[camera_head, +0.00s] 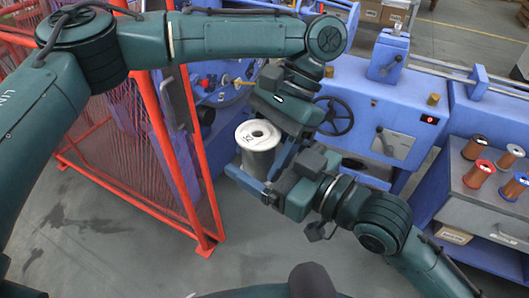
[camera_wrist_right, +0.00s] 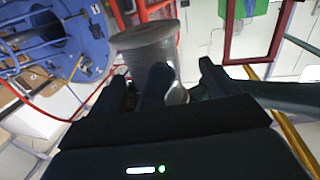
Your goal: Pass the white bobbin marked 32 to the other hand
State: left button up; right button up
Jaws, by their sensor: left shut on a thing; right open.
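The white bobbin (camera_head: 258,136), with a dark marking on its top flange that I cannot read clearly, is held upright above the floor in the head view. My left gripper (camera_head: 274,128) is shut on it from behind and to the right; its fingertips are mostly hidden. My right gripper (camera_head: 258,172) is open, its blue fingers on either side of the bobbin's lower body. I cannot tell whether they touch it. In the right wrist view the bobbin (camera_wrist_right: 148,48) looks grey and stands at the dark fingers (camera_wrist_right: 178,82), which partly cover it.
A red mesh guard (camera_head: 135,150) stands at the left. Blue machinery with a handwheel (camera_head: 335,115) is behind the grippers. A grey cabinet (camera_head: 475,208) with several copper-coloured spools (camera_head: 480,172) is at the right. Bare floor (camera_head: 150,250) lies below.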

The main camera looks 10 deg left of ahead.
jog(key=shift+c, duration=0.2)
jog(key=shift+s, duration=0.1)
jog(key=c, duration=1.4)
pick_arm(q)
jog(key=o, duration=1)
jog(key=shift+c, duration=0.2)
pick_arm(e)
jog(key=shift+r, duration=0.15)
jog(key=shift+c, duration=0.3)
pick_arm(q)
jog(key=o, duration=0.5)
jog(key=shift+r, duration=0.1)
